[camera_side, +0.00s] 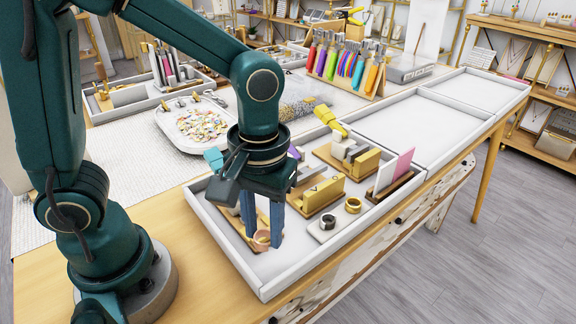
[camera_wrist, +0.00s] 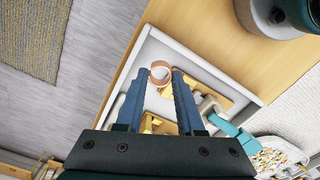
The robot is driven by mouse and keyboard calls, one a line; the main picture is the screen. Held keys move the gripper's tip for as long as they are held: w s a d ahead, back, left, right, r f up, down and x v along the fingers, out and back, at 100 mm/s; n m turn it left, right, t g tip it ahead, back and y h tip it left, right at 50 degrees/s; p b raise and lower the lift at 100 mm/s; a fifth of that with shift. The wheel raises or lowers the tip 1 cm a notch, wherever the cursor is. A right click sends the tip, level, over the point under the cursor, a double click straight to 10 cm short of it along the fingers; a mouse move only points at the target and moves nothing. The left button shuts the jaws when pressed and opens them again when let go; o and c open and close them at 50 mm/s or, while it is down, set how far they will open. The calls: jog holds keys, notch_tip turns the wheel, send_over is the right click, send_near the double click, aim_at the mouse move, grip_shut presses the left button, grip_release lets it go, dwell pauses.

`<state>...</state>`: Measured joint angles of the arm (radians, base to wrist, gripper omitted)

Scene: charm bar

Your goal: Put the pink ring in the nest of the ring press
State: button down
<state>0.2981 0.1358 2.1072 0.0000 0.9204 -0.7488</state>
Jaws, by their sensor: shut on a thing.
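My gripper (camera_side: 262,232) points down over the near left end of the white tray. Its blue fingers are shut on the pink ring (camera_side: 261,238), a copper-pink band. In the wrist view the ring (camera_wrist: 160,67) sits between the fingertips with its opening visible. A press with a teal handle (camera_side: 213,158) stands in the tray right by my gripper; its teal handle (camera_wrist: 240,137) and gold base (camera_wrist: 165,101) show in the wrist view. I cannot tell for sure that this is the ring press. Its nest is hidden, and ring contact with the base is unclear.
A black ring (camera_side: 327,222) and a gold ring (camera_side: 353,205) lie on a small white pad right of my gripper. Presses with purple (camera_side: 295,152) and yellow (camera_side: 330,117) handles stand behind. Pink and white cards (camera_side: 394,172) stand in a holder. The tray wall (camera_side: 264,291) is close in front.

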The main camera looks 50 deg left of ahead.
jog(key=w+a+r+n, duration=0.2)
jog(key=a+n, duration=0.5)
jog(key=n, duration=0.5)
jog(key=shift+w+r+n, duration=0.25)
jog(key=shift+w+n, duration=0.15)
jog(key=shift+w, duration=0.15)
jog(key=shift+a+f, duration=0.1)
jog(key=shift+f, duration=0.05)
jog(key=shift+f, duration=2.4)
jog(key=shift+f, duration=1.45)
dwell(0.4)
jog(key=shift+c, duration=2.2)
grip_release()
